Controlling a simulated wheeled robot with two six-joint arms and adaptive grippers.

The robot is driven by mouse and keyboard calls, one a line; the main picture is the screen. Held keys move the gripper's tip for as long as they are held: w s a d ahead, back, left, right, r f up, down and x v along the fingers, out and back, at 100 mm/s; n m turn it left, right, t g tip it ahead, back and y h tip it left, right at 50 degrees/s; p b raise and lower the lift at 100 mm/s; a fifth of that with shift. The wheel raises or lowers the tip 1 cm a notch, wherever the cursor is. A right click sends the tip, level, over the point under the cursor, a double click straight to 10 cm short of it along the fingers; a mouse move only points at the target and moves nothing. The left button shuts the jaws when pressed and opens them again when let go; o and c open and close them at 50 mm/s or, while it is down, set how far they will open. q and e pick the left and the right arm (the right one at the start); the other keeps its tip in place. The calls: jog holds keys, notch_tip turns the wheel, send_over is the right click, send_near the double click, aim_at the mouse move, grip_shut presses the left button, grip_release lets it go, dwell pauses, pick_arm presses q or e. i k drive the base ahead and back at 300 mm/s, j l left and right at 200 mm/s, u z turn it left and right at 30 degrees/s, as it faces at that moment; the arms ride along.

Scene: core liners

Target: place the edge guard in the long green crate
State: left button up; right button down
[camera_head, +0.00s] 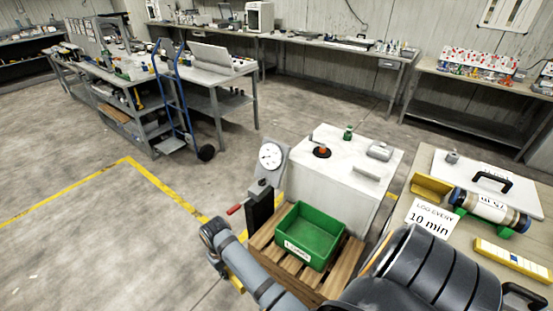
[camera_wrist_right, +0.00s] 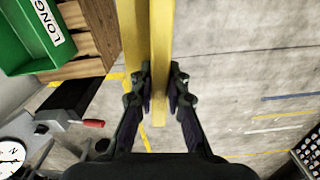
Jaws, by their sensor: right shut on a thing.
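The edge guard is a long yellow angled strip (camera_wrist_right: 161,45) in the right wrist view. My right gripper (camera_wrist_right: 160,88) is shut on it, and the strip runs away from me between the fingers. The green crate (camera_head: 308,236) stands on a wooden pallet in the head view and looks empty. It also shows at the upper left of the right wrist view (camera_wrist_right: 15,40), labelled LONG. The edge guard is apart from the crate, to its right in that view. In the head view my right arm hides most of the gripper. My left gripper is not in view.
A pressure gauge (camera_head: 270,155) and a red-handled lever (camera_head: 236,209) stand just left of the crate. A white cabinet (camera_head: 335,180) is behind it. A table (camera_head: 420,250) on the right holds a yellow angle piece (camera_head: 431,187) and a cylinder (camera_head: 490,206). Open floor lies left.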

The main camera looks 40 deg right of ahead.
aim_at(310, 248)
jog(key=i+z, duration=0.75)
jog(key=i+j+z, duration=0.2)
jog(key=z, duration=0.15)
jog(key=i+l+z, duration=0.1)
jog(key=z, duration=0.25)
jog(key=i+z, duration=0.4)
jog(key=z, duration=0.35)
jog(key=i+j, duration=0.05)
